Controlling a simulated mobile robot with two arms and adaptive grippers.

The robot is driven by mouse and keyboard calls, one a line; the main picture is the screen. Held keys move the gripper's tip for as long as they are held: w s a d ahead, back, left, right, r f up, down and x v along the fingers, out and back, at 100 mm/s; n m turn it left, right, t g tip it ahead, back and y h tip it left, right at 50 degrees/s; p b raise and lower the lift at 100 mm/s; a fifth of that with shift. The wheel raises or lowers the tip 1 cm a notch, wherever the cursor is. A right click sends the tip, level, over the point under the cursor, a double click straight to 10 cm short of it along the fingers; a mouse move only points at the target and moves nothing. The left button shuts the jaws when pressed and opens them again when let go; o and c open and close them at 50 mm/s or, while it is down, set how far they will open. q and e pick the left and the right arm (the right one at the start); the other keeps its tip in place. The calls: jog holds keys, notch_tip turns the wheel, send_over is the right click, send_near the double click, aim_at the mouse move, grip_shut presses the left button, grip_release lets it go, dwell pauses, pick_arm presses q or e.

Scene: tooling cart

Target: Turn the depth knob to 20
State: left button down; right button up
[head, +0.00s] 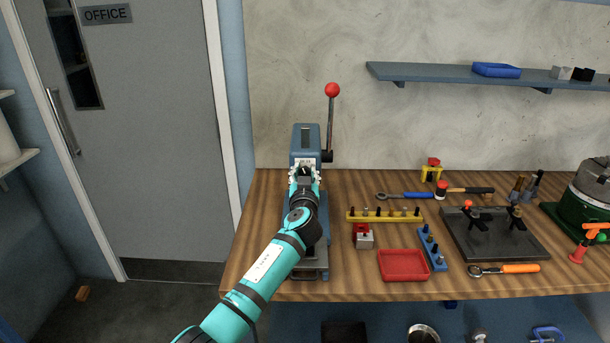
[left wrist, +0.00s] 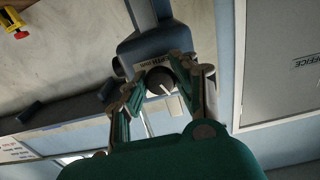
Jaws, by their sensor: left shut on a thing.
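The depth knob (left wrist: 160,82) is a dark round knob with a pale pointer line, on the front of the blue press (head: 306,138). A pale label plate (left wrist: 153,62) with dark lettering sits behind the knob; its numbers are too small to read. My right gripper is in neither view.
The press lever with its red ball (head: 332,90) stands up at the press's right. On the wooden bench (head: 350,285) are a yellow rack (head: 384,216), a red tray (head: 403,265), a blue rack (head: 432,249) and a dark fixture plate (head: 495,240). A grey door (head: 150,150) is left.

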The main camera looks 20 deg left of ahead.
pick_arm(q)
jog(key=shift+m, duration=0.3)
jog(key=m+b, duration=0.1)
jog(key=m, duration=0.1)
jog(key=shift+f+m, duration=0.1)
jog(key=shift+m, duration=0.3)
jog(key=m, duration=0.9)
jog(key=shift+a, duration=0.1)
jog(key=m+p, duration=0.2)
jog(key=m, duration=0.3)
jog(key=shift+m, duration=0.4)
jog(key=c, duration=1)
grip_release()
